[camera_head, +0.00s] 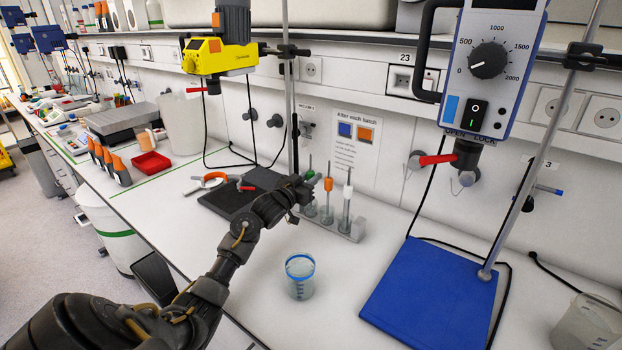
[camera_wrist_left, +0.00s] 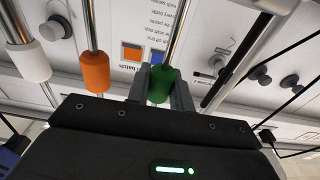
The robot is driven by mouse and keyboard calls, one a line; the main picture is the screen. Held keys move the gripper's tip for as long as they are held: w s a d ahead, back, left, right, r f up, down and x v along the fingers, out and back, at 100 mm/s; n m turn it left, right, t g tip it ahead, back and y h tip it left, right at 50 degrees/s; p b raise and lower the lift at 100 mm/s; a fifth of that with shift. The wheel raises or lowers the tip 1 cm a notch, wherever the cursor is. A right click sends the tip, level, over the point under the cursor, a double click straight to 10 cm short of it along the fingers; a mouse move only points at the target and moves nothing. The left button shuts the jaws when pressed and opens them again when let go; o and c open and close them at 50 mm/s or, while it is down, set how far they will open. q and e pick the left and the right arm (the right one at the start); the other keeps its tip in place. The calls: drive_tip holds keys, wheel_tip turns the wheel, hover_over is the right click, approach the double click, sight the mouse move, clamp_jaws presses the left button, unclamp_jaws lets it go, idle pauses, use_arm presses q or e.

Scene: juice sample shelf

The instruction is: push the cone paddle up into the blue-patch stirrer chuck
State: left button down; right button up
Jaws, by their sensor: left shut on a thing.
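The blue-patch stirrer (camera_head: 490,70) stands at the right, with a blue square on its front. Its dark chuck (camera_head: 467,153) hangs below it, beside a red lever (camera_head: 437,159). My left gripper (camera_head: 302,190) is at the paddle rack (camera_head: 345,230). In the left wrist view its fingers (camera_wrist_left: 160,90) are shut on the green collar (camera_wrist_left: 161,82) of a paddle. Paddles with an orange collar (camera_head: 328,184) and a white collar (camera_head: 348,191) stand upright to its right. I cannot tell which paddle has the cone head. My right gripper is out of view.
A blue-rimmed beaker (camera_head: 300,280) stands on the bench front. A yellow stirrer (camera_head: 218,55) hangs at the left above a black plate (camera_head: 225,200). A glass beaker (camera_head: 585,325) is at the right edge.

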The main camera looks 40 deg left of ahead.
use_arm(q)
drive_tip(key=shift+r+p, duration=2.35)
drive_tip(key=shift+r, duration=0.2)
